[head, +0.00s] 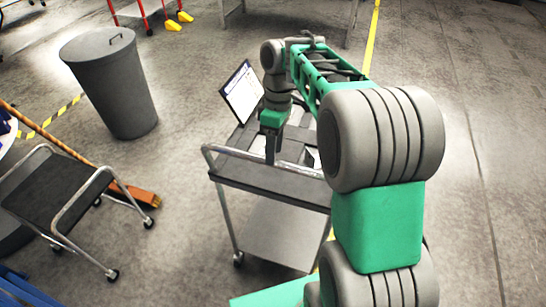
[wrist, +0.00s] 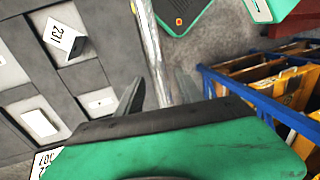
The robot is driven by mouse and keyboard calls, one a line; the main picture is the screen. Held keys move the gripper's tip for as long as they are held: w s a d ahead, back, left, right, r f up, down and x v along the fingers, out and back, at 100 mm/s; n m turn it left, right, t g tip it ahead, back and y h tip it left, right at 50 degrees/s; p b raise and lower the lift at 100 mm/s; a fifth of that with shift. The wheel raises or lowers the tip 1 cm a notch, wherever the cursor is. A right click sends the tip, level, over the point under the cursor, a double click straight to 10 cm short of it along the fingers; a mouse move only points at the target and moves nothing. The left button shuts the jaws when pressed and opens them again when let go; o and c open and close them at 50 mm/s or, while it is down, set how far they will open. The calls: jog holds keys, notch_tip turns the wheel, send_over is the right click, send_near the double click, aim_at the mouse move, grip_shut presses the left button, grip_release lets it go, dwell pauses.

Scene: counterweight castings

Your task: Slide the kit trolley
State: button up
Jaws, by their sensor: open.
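The kit trolley (head: 262,183) stands in front of me in the head view, with a dark grey top tray, a lower shelf and a bright metal rail (head: 208,152) along its near side. In the wrist view the tray (wrist: 103,35) shows several compartments, and the rail (wrist: 150,45) runs down towards my gripper. My gripper (head: 271,158) points down at the trolley's near edge, open. In the wrist view the rail's lower end shows between its fingertips (wrist: 158,92). I cannot tell how deep the rail sits between them. My arm hides the trolley's right part.
A grey bin (head: 112,85) and a small wheeled platform (head: 58,190) stand left, with a broom (head: 140,194) on the floor between. A blue rack (wrist: 235,88) shows right in the wrist view. Floor right is clear.

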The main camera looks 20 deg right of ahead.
jog(key=shift+s+a+f, duration=0.1)
jog(key=shift+f, duration=0.55)
jog(key=shift+s+a+f, duration=0.1)
jog(key=shift+f, duration=0.55)
jog(key=shift+c, duration=0.5)
grip_shut()
